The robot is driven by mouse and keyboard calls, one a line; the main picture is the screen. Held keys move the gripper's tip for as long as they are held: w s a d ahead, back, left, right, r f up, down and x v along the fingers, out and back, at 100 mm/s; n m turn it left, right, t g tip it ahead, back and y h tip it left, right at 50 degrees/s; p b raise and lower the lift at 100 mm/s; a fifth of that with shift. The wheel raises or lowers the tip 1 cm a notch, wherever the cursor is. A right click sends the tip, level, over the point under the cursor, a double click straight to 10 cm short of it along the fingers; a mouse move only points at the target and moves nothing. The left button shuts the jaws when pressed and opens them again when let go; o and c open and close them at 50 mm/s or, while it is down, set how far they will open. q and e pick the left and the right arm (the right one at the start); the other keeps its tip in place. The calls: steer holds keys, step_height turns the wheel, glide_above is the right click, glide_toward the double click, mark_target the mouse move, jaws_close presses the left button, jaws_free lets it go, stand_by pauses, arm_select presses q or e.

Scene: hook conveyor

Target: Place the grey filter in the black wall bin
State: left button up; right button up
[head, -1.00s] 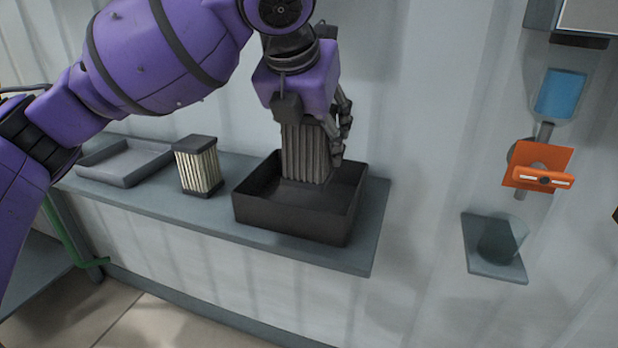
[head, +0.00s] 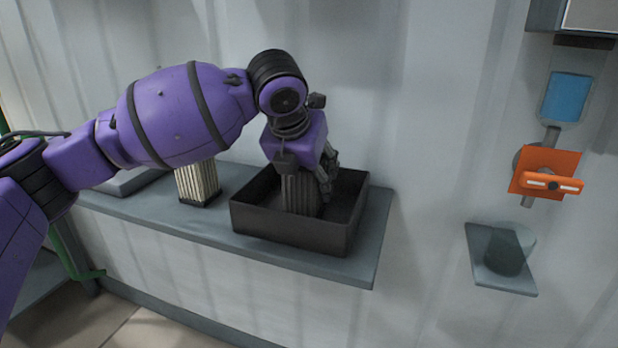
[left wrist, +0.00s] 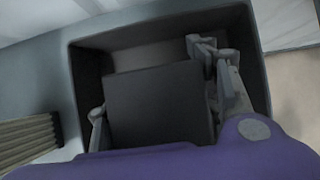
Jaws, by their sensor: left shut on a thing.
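The grey filter (head: 300,195) is a pleated block, upright inside the black wall bin (head: 290,236) on the wall shelf. My left gripper (head: 305,172) is shut on the filter from above, with its fingers inside the bin's opening. In the left wrist view, the filter's dark flat top (left wrist: 160,105) lies between the two fingers, with the bin's walls (left wrist: 85,75) around it. The filter's lower end is low in the bin; whether it touches the floor is hidden by the front wall. My right gripper is not in view.
A cream pleated filter (head: 197,184) stands left of the bin on the shelf (head: 215,222), partly behind my arm. A grey tray (head: 130,183) lies farther left. On the right wall are an orange valve (head: 545,172), a blue panel (head: 567,97) and a small ledge with a glass (head: 508,252).

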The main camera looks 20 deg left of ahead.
arm_select(q)
steer(key=o, duration=1.3)
steer(key=shift+r, duration=0.15)
steer(key=p+v, duration=0.2)
steer(key=v, duration=0.8)
steer(key=shift+s+d+r, duration=0.1)
steer(key=shift+s+r, duration=0.1)
steer(key=shift+r, duration=0.1)
steer(key=shift+s+r, duration=0.35)
steer(key=shift+r, duration=0.15)
